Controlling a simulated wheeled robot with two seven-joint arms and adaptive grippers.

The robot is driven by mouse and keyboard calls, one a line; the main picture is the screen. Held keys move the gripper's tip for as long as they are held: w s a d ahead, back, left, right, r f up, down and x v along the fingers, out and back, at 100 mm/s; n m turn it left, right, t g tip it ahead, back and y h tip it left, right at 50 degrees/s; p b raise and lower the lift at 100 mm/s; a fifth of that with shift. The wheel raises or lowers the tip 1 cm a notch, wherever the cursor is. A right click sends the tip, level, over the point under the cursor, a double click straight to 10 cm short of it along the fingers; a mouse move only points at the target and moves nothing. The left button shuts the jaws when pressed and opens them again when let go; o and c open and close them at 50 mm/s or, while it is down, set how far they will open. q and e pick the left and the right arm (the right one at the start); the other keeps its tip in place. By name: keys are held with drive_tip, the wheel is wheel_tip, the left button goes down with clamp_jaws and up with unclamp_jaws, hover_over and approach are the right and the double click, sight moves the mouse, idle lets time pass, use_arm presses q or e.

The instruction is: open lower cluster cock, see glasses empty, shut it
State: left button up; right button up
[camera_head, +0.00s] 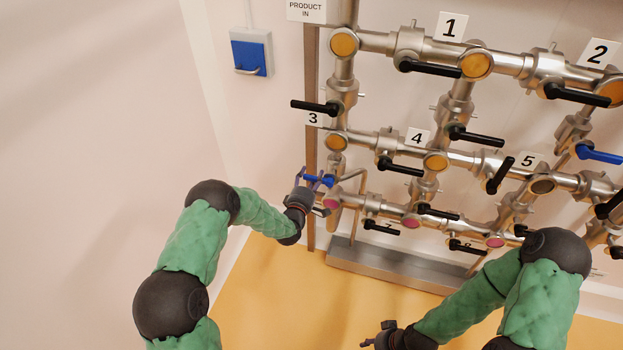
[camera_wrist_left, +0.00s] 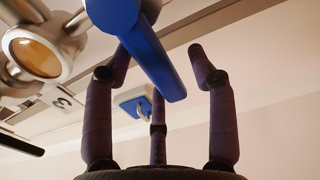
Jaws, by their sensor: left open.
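A blue cock handle (camera_head: 319,180) sits on the lower left pipework, near the pink left glass (camera_head: 331,203). My left gripper (camera_head: 322,186) is open at this handle. In the left wrist view the handle (camera_wrist_left: 150,50) runs between the spread fingers (camera_wrist_left: 160,70); I cannot tell whether they touch it. The lower row's other glasses, middle (camera_head: 411,221) and right (camera_head: 495,241), are also pink. The row above has amber glasses (camera_head: 336,142) (camera_head: 435,161) and a dark one (camera_head: 541,185). My right gripper (camera_head: 377,335) is low at the front, fingers apart, holding nothing visible.
Black handles (camera_head: 401,169) and numbered plates (camera_head: 417,137) line the pipes. Another blue handle (camera_head: 598,153) is at the right. A blue box (camera_head: 250,53) hangs on the left wall. A metal plinth (camera_head: 390,268) stands below the pipes. The yellow floor in front is clear.

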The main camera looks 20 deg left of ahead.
use_arm(q)
drive_tip(key=shift+w, duration=0.15)
clamp_jaws()
